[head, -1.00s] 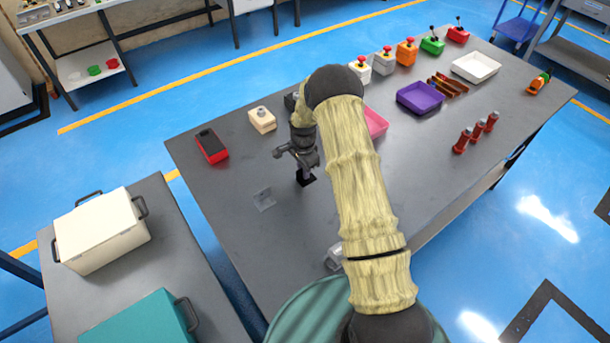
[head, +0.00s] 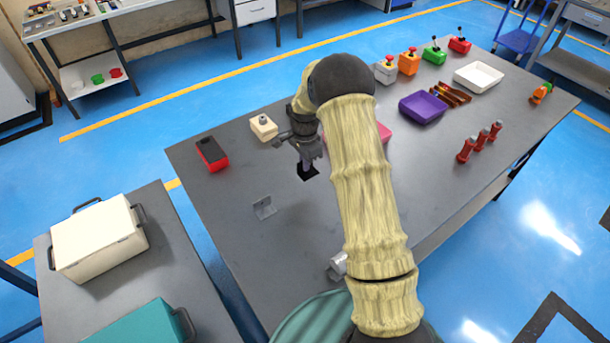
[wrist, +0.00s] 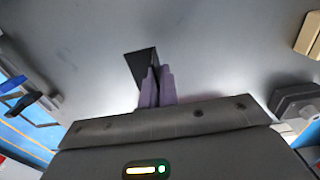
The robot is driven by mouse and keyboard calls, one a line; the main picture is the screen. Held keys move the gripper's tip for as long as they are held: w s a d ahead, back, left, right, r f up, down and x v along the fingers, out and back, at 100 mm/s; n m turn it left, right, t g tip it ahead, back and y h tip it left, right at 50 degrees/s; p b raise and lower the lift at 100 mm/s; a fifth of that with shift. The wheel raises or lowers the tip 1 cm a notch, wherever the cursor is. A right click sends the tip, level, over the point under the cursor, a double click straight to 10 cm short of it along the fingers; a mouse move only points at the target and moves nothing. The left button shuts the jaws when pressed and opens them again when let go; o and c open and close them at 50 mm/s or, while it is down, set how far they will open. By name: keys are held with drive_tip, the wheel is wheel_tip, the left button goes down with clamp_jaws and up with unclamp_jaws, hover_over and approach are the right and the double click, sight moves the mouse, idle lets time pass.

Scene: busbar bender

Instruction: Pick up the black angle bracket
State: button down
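The black angle bracket (head: 308,172) shows just below my gripper (head: 308,158) over the left half of the grey table in the head view. In the wrist view the black bracket (wrist: 139,66) shows as a dark plate at the tips of the purple fingers. My gripper (wrist: 158,83) has its two fingers close together, with the bracket's dark edge between them. It looks shut on the bracket. The bracket appears raised off the table, but how high I cannot tell. The fingers hide part of it.
A red and black box (head: 212,154) and a beige box (head: 263,127) stand to the left. A purple tray (head: 422,107) and several red cylinders are to the right. The table's left part is mostly clear.

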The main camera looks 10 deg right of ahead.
drive_tip(key=shift+r, duration=1.35)
